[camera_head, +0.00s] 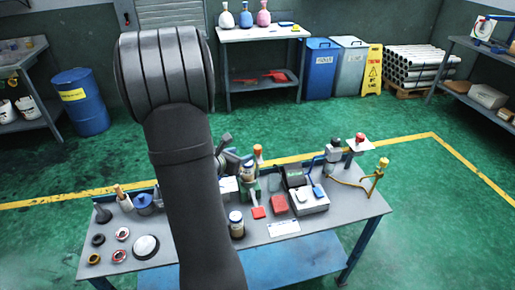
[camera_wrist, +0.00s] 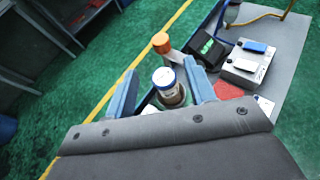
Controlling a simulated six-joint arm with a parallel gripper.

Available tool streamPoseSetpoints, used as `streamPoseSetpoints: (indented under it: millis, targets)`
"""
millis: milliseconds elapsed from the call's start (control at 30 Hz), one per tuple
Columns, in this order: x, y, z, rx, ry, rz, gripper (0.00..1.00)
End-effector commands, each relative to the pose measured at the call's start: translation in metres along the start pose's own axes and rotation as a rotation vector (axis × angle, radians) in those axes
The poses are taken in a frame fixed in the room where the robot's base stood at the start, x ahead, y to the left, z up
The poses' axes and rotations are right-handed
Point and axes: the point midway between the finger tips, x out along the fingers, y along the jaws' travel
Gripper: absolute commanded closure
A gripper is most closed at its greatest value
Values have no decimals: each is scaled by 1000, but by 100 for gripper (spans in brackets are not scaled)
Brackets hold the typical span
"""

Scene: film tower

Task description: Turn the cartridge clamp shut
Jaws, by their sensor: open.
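The wrist view shows a white, blue-banded cartridge (camera_wrist: 164,79) upright in a round metal seat, with a lever ending in an orange knob (camera_wrist: 160,41) just beyond it. In the head view the cartridge (camera_head: 248,169) and the orange knob (camera_head: 257,149) show just right of my arm, above a green clamp body (camera_head: 249,186). My gripper (camera_wrist: 160,67) is open. In the wrist view its two blue-grey fingers lie either side of the cartridge; I cannot tell whether they touch it. The clamp's lower part is largely hidden in the wrist view.
On the grey bench (camera_head: 345,202), a white-topped box (camera_head: 308,200) and a red pad (camera_head: 279,203) stand right of the clamp. A brown jar (camera_head: 236,224) stands nearer the front. A yellow tap-like fitting (camera_head: 377,176) stands at the right end. My arm hides part of the bench.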

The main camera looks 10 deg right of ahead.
Motion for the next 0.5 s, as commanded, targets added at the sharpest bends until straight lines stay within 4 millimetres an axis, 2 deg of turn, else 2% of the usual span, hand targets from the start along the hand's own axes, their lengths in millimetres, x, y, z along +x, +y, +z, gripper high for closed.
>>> streamPoseSetpoints:
  millis: [33, 300, 500]
  targets:
    - [13, -2, -1, 0, 2, -5, 50]
    - [72, -2, -1, 1, 1, -5, 50]
    - [105, -1, 0, 1, 0, -3, 50]
